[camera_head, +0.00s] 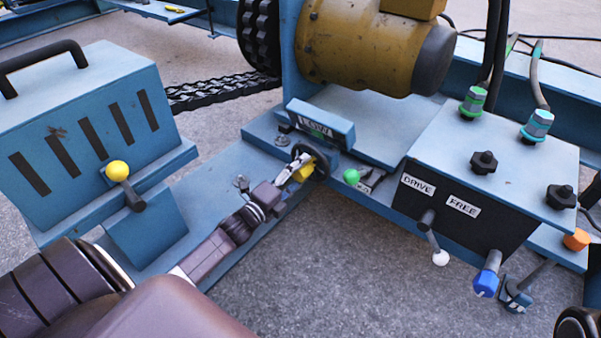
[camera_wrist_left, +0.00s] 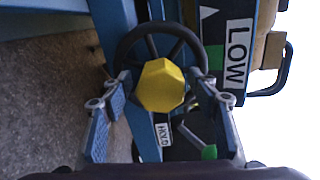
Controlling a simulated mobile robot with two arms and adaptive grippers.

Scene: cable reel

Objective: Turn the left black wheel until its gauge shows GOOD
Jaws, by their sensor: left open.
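The black wheel (camera_head: 318,155) is a small spoked ring at the centre of the head view, with a faceted yellow knob (camera_head: 303,172) at its middle. In the left wrist view the wheel (camera_wrist_left: 123,47) stands behind the yellow knob (camera_wrist_left: 162,86). The gauge (camera_head: 318,127) beside it shows LOW, which is clear in the left wrist view (camera_wrist_left: 236,55). My left gripper (camera_head: 297,168) is open, with one finger on each side of the knob. I cannot tell whether the fingers touch it. My right gripper is not in view.
A control box (camera_head: 520,160) with DRIVE and FREE labels stands right, with levers below. A green-knobbed lever (camera_head: 352,176) sits close right of the wheel. A blue slotted box (camera_head: 90,130) with a yellow-knobbed lever (camera_head: 118,171) stands left. A yellow motor (camera_head: 350,45) is behind.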

